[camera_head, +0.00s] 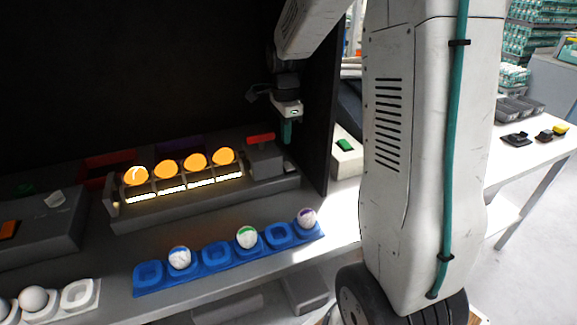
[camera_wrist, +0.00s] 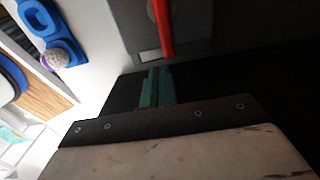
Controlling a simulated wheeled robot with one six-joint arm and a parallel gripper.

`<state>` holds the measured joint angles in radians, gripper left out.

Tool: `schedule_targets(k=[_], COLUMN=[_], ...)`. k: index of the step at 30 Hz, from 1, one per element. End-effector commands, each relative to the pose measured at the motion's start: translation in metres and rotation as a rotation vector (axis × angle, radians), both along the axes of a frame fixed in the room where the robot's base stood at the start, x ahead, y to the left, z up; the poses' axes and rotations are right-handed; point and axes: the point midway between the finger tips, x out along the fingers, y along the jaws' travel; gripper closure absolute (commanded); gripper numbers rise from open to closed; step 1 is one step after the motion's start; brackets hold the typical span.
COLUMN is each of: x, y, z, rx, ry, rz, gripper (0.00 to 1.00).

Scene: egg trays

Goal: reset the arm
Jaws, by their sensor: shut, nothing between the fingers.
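My arm comes down from the top of the head view, and my gripper (camera_head: 287,132) hangs fingers down near the right end of the candling box. Its teal fingers are together with nothing between them. In the wrist view my gripper (camera_wrist: 156,87) also shows teal fingers closed and empty. A red switch (camera_head: 260,138) on the grey box end lies just left of the fingers; it also shows in the wrist view (camera_wrist: 161,25). The fingers appear apart from it.
Several glowing orange eggs (camera_head: 195,161) sit on the lit grey box (camera_head: 205,193). In front, a blue tray (camera_head: 215,257) holds three marked eggs and empty cups. A white tray (camera_head: 81,294) with white eggs is at the lower left. A dark panel (camera_head: 321,120) stands right of my gripper.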

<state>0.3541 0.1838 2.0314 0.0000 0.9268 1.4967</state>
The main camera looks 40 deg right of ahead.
Motion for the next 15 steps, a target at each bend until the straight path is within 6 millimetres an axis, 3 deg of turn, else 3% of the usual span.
schedule_targets(k=[11, 15], x=[0.0001, -0.0010], y=[0.0000, 0.0004], z=[-0.0002, -0.0002], rx=[0.000, 0.003], ry=[0.000, 0.005], rz=[0.002, 0.075], gripper=[1.00, 1.00])
